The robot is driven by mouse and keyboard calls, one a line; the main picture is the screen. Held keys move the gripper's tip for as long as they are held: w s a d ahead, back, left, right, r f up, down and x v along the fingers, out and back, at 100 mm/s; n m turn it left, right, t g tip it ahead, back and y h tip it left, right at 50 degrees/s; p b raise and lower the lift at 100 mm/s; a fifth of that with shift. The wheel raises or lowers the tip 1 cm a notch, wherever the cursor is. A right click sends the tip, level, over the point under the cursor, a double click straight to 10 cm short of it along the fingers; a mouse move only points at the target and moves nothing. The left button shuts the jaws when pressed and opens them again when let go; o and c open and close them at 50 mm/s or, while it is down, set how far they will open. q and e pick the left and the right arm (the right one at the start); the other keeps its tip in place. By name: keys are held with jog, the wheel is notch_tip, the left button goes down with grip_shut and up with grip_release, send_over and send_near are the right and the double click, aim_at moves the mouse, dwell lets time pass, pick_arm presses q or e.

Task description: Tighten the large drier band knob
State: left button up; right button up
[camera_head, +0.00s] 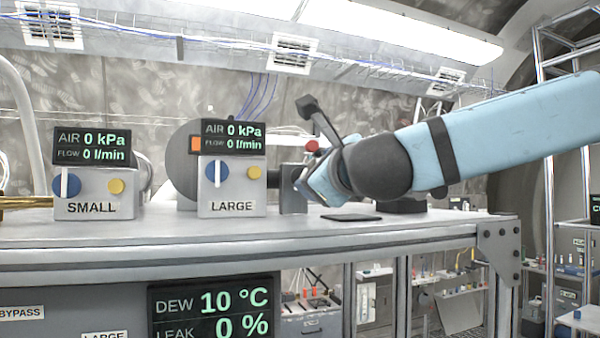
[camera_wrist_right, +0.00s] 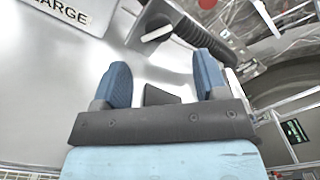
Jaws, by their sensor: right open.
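The large drier is the grey box labelled LARGE (camera_head: 232,190), with a blue knob, a yellow button and a display above it. In the right wrist view a dark round knob with a white bar (camera_wrist_right: 157,34) sits beside a ribbed black band (camera_wrist_right: 192,36); it looks like the band knob. My right gripper (camera_head: 305,190) is just right of the large drier, low over the bench. In the wrist view its two blue fingers (camera_wrist_right: 162,78) are apart with nothing between them, and the knob is beyond the fingertips. In the head view I cannot make out the knob. My left gripper is not in view.
The steel bench top (camera_head: 400,229) carries the units. A flat black pad (camera_head: 351,217) lies under the right wrist. A red cap (camera_head: 312,146) stands behind the gripper. The small drier box (camera_head: 95,193) is at left. The bench front right is clear.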

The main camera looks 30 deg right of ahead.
aim_at(301, 176)
jog(key=p+x, duration=0.2)
jog(key=x, duration=0.8)
jog(key=shift+f, duration=0.2)
jog(key=shift+a, duration=0.1)
jog(key=shift+c, duration=0.3)
jog(key=shift+s, duration=0.15)
jog(key=c, duration=0.9)
